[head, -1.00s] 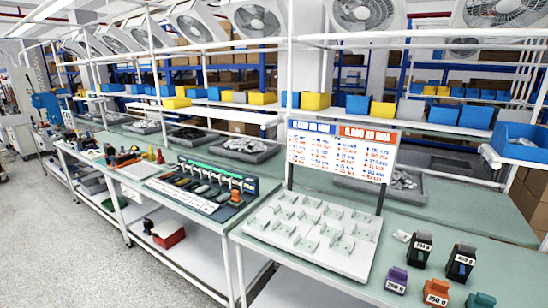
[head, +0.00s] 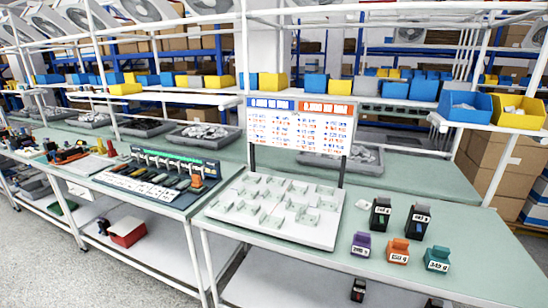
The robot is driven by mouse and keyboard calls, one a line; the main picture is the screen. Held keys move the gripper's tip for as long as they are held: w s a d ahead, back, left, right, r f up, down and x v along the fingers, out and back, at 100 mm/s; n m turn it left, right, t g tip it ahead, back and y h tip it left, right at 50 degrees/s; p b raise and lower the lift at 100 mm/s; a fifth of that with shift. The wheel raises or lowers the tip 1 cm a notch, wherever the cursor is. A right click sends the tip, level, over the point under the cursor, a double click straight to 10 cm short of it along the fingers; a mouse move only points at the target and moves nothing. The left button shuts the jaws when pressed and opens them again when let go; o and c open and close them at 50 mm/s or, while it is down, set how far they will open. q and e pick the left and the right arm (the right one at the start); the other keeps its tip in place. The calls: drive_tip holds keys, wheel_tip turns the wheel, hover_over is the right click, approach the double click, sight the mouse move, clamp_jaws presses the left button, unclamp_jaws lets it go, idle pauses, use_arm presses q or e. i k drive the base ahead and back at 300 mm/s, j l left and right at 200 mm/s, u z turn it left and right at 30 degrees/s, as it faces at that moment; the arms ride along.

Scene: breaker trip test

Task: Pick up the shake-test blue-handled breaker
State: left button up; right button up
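Two black breaker-like blocks with white labels stand on the right part of the green-topped bench: the left black block (head: 381,215) and the right black block (head: 415,224). The right one seems to have a blue handle on top, but it is too small to be sure. The left one's handle colour cannot be told. In front of them stand a purple block (head: 361,244), an orange block (head: 398,252) and a teal block (head: 437,259), also with labels. Neither of my grippers is in view.
A white tray (head: 235,223) with several empty holders lies left of the blocks, with a printed board (head: 300,127) behind it. A breaker rack (head: 165,175) stands further left. Blue and yellow bins line the shelf above. The bench right of the blocks is clear.

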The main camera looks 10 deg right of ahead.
sight(419, 217)
drive_tip(key=z, duration=1.45)
